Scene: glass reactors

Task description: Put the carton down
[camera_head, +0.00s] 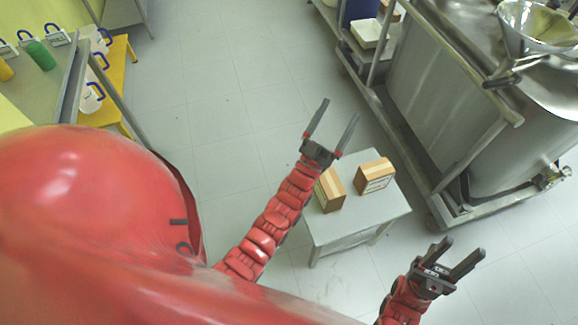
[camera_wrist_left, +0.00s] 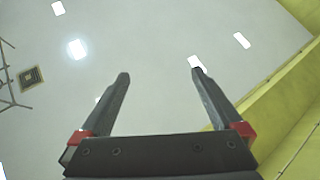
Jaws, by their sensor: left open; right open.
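Two brown cartons stand on a small grey table (camera_head: 350,223) in the head view. One carton (camera_head: 374,176) is at the right, clear of both grippers. The other carton (camera_head: 331,192) is just left of it, partly hidden behind my left arm. My left gripper (camera_head: 334,115) is open and empty, and in the head view it appears above and left of the cartons. Its spread fingers also show in the left wrist view (camera_wrist_left: 160,80), with nothing between them. My right gripper (camera_head: 462,254) is open and empty, to the lower right of the small table.
A large steel vessel (camera_head: 440,110) on a wheeled frame stands at the right. A grey bench (camera_head: 40,85) with bottles and a yellow stool (camera_head: 117,75) are at the upper left. The tiled floor (camera_head: 220,110) between is clear. The left wrist view faces the ceiling (camera_wrist_left: 150,30).

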